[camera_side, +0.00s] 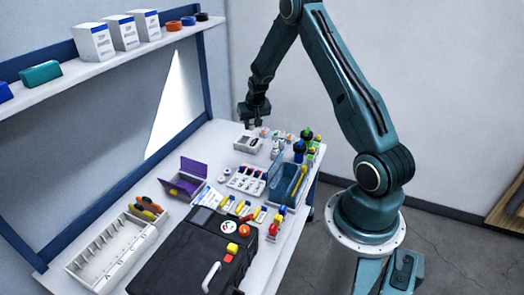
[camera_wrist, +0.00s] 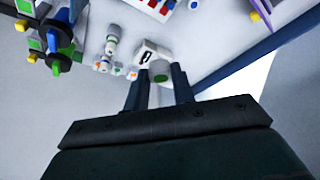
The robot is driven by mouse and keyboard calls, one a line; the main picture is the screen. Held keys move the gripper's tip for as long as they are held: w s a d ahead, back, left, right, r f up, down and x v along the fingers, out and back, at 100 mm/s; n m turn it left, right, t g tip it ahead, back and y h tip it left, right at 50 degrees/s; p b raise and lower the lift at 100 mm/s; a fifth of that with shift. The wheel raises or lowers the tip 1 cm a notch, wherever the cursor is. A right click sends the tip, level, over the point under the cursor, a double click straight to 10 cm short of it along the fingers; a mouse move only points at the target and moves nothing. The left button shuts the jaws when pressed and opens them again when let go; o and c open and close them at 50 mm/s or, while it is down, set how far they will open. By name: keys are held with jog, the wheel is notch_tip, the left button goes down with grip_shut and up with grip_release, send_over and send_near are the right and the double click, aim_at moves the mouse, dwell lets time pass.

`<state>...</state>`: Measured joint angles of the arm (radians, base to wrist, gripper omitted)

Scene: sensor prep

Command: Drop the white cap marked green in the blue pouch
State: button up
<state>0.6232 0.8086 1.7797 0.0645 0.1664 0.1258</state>
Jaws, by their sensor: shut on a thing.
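My gripper (camera_side: 253,117) is above the far end of the table in the side view. In the wrist view its two dark fingers (camera_wrist: 158,84) are closed around a small white cap with a greenish mark (camera_wrist: 160,77); the fingers and the gripper body hide part of it. In the side view the held cap is too small to make out. A blue open-topped container (camera_side: 286,184), perhaps the blue pouch, stands near the table's right edge. I cannot tell for certain that it is a pouch.
A white box with a dark window (camera_side: 247,144) stands below my gripper. Several small white caps (camera_wrist: 117,68) and white bottles are beside it. A purple open box (camera_side: 186,180), a long white rack (camera_side: 105,255) and a black case (camera_side: 185,250) fill the nearer table.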

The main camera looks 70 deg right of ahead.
jog(key=s+a, duration=0.3)
jog(key=s, duration=0.4)
jog(key=s+a, duration=0.4)
jog(key=s, duration=0.4)
notch_tip(320, 180, down, 11)
jog(key=shift+s, duration=0.25)
jog(key=shift+a+f, duration=0.1)
jog(key=shift+f, duration=0.05)
jog(key=shift+f, duration=2.8)
jog(key=o, duration=1.2)
jog(key=shift+r, duration=0.15)
